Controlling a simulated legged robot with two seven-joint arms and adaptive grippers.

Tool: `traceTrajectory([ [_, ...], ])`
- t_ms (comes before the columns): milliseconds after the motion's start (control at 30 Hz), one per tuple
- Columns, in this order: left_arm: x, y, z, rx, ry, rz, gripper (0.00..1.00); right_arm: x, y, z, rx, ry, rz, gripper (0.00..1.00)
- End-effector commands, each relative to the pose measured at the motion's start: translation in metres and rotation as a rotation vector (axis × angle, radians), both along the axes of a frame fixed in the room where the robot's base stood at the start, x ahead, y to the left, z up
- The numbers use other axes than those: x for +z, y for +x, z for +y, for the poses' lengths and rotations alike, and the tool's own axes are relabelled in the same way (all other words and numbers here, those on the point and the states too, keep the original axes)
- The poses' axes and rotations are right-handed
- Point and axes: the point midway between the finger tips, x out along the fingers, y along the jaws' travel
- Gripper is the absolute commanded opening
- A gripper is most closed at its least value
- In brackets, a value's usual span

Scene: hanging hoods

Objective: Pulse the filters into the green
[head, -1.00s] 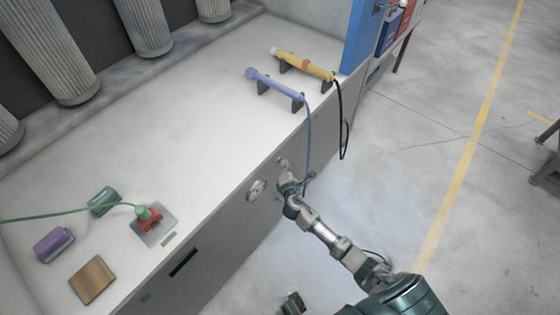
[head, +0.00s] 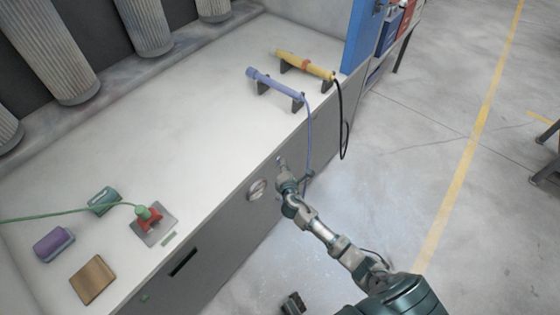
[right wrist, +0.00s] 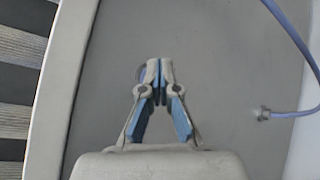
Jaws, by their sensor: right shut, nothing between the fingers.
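Several pale pleated filter cylinders (head: 145,25) hang at the upper left of the head view. A round pale dial (head: 257,189) sits on the grey cabinet front; its face is too small to read. My right gripper (head: 281,163) is at the cabinet front, just right of and above the dial. In the right wrist view its fingers (right wrist: 158,66) are shut and empty in front of the grey panel. A small rounded edge (right wrist: 140,73) shows behind them, mostly hidden. A small dark part at the bottom of the head view may be my left gripper (head: 293,303).
A blue wand (head: 272,86) and a yellow wand (head: 305,65) rest on stands on the white worktop; the blue hose (head: 309,140) hangs near my right gripper. A red-and-green tool (head: 148,217), purple block (head: 53,244) and wooden block (head: 92,279) lie at left.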

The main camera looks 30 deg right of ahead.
Motion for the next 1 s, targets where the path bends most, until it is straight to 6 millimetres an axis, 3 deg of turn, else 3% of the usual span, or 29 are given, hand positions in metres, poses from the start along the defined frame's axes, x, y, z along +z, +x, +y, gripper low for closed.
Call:
traceTrajectory([
  [1000,0.011,0.001,0.0,0.0,0.0,-0.01,0.0,0.0,-0.015,-0.005,0.001,0.001,-0.001,0.0],
])
